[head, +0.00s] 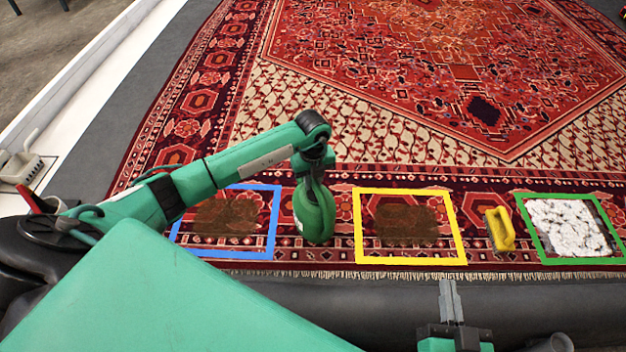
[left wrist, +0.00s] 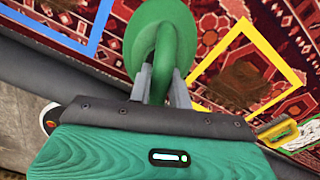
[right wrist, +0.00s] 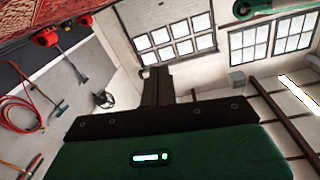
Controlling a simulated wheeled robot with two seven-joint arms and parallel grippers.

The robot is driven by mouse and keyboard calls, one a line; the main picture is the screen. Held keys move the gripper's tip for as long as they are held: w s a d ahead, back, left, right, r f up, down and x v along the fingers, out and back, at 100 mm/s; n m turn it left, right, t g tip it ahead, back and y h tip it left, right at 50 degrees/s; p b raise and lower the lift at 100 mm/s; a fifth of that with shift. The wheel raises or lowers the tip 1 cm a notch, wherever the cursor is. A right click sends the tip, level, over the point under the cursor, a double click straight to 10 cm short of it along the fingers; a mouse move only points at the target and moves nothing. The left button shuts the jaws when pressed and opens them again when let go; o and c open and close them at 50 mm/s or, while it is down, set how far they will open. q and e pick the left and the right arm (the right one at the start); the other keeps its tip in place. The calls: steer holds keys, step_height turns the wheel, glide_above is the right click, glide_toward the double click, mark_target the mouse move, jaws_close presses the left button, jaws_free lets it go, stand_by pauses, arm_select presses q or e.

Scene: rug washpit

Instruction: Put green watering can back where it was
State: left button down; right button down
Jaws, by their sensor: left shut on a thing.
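The green watering can (head: 315,212) hangs from my left gripper (head: 314,172), over the rug's near border between the blue and yellow frames. In the left wrist view, the can (left wrist: 180,28) has its looped handle between the fingers of my left gripper (left wrist: 160,85), which is shut on it. I cannot tell whether the can's base touches the rug. My right gripper (head: 450,300) is empty, its fingers together, above the dark edge in front of the rug. The right wrist view shows its fingers (right wrist: 158,86) pointing away from the rug, toward walls and windows.
A blue frame (head: 268,240) and a yellow frame (head: 458,240) each surround a brown stain on the rug (head: 400,60). A yellow-handled brush (head: 500,229) lies beside a green frame (head: 536,238) around white foam. A dark rounded edge (head: 400,290) runs along the front.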

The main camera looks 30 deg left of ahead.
arm_select(q)
steer(key=c, duration=1.3)
jaws_free()
